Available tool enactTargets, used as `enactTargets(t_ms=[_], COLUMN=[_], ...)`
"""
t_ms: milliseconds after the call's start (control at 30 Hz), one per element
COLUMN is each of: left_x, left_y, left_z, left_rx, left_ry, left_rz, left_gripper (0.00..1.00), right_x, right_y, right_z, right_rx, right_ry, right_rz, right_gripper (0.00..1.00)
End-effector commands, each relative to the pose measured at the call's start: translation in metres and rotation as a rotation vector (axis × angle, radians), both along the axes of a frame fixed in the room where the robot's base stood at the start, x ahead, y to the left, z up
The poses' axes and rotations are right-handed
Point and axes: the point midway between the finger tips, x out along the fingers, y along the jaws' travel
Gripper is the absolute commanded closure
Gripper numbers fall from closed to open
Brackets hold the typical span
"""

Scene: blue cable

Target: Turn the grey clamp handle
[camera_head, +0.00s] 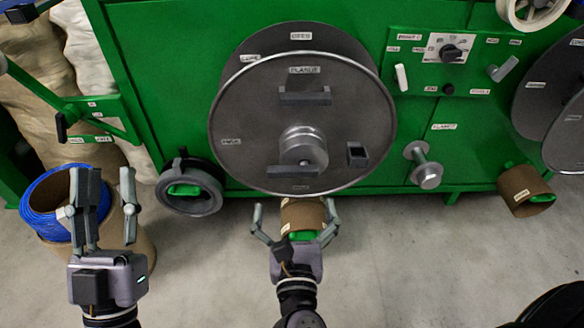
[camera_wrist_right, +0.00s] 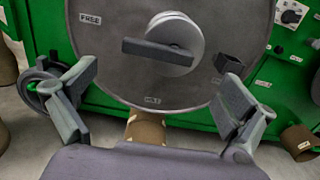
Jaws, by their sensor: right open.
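A dark grey bar handle (camera_head: 304,157) sits on the round silver hub (camera_head: 299,141) of a large grey disc (camera_head: 240,120) on the green machine. In the right wrist view, the same bar handle (camera_wrist_right: 157,54) lies nearly level, tilting slightly down to the right. My right gripper (camera_head: 293,208) is open and empty, below the disc's lower rim in the head view. In the wrist view its fingers stand wide apart, with the handle beyond and between them. My left gripper (camera_head: 108,195) is open and empty, in front of the blue cable coil (camera_head: 45,205).
A second dark block (camera_head: 304,96) and a small square block (camera_head: 357,155) stick out from the disc. A brown cardboard tube (camera_head: 302,213) lies behind my right gripper.

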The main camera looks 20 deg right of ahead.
Motion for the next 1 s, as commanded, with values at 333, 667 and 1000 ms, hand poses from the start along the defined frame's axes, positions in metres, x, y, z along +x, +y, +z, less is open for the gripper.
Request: enactTargets(t_ms=[333,667,1000], left_x=[0.005,0.000,0.000], left_y=[0.000,0.001,0.000], left_z=[-0.006,-0.002,0.000], left_rx=[0.012,0.002,0.001], left_ry=[0.039,0.007,0.000], left_rz=[0.003,0.003,0.001], left_gripper=[0.64,0.64,0.64], right_x=[0.072,0.101,0.102], right_y=[-0.020,-0.029,-0.029], right_z=[0.001,-0.001,-0.001], right_rx=[-0.003,-0.003,-0.003], right_ry=[-0.002,0.001,0.002], right_rz=[0.000,0.001,0.001], right_gripper=[0.00,0.00,0.05])
